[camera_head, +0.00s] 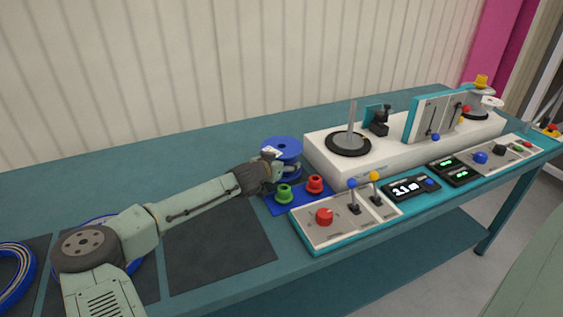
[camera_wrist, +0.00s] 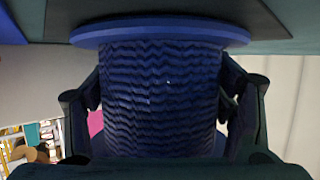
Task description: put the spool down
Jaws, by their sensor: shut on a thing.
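A blue spool (camera_head: 281,147) is at the end of my arm in the head view, above the blue pad with the colored buttons. My gripper (camera_head: 268,172) is shut on it. In the wrist view the spool (camera_wrist: 165,95) fills the middle, with dark blue ribbed windings and a flat blue flange along the top of the picture. My gripper's fingers (camera_wrist: 160,112) press on both sides of the windings. Whether the spool touches the bench below cannot be told.
A white winding machine (camera_head: 320,150) with an upright spindle (camera_head: 351,126) stands to the right. A green button (camera_head: 284,193) and a red button (camera_head: 314,184) sit in front of the spool. A control panel (camera_head: 300,226) lines the front edge. A dark mat (camera_head: 218,247) lies bare at left; a blue-rimmed reel (camera_head: 14,279) lies further left.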

